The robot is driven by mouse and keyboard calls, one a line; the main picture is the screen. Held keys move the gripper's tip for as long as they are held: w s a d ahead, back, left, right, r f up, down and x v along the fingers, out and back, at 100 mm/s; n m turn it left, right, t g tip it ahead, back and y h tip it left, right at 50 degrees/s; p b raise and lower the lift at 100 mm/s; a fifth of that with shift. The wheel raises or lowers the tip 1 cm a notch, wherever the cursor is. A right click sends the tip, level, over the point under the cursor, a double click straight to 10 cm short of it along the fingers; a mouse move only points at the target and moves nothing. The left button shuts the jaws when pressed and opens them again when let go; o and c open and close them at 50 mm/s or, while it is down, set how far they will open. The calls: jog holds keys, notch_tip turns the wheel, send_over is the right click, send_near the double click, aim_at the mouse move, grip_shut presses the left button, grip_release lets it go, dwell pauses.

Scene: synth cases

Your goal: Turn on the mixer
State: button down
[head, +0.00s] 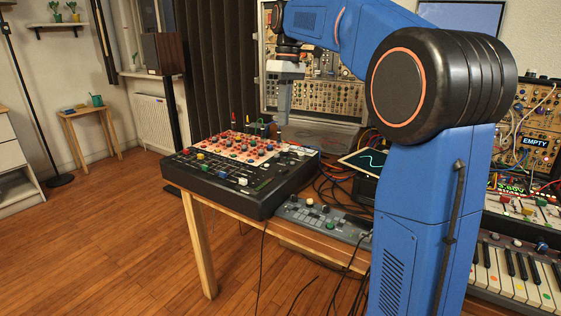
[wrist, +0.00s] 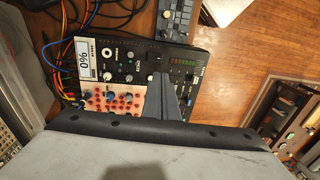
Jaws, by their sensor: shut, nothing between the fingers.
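The mixer (head: 230,197) is a black desk unit with a pale, red-dotted panel, coloured knobs and faders, at the corner of a wooden table in the head view. My gripper (head: 281,133) points down over the mixer's back right part, shut and empty. In the wrist view its fingers (wrist: 158,76) cover part of the panel. I cannot tell whether the tips touch it. No control clearly reads as the power switch.
A small grey control unit (head: 322,222) lies to the mixer's right, with loose cables around it. A tablet-like screen (head: 369,161) with a waveform stands farther right. A modular synth rack (head: 340,95) rises behind. Open wooden floor (head: 110,235) lies to the left.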

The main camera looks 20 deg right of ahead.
aim_at(282, 170)
jog(key=f, duration=0.4)
jog(key=a+f, duration=0.1)
jog(key=f, duration=0.4)
jog(key=s+f, duration=0.1)
jog(key=f, duration=0.4)
jog(key=shift+a, duration=0.2)
jog(key=shift+s+f, duration=0.1)
jog(key=shift+f, duration=0.05)
jog(key=shift+d, duration=0.1)
jog(key=shift+w+d, duration=0.5)
jog(key=shift+r, duration=0.2)
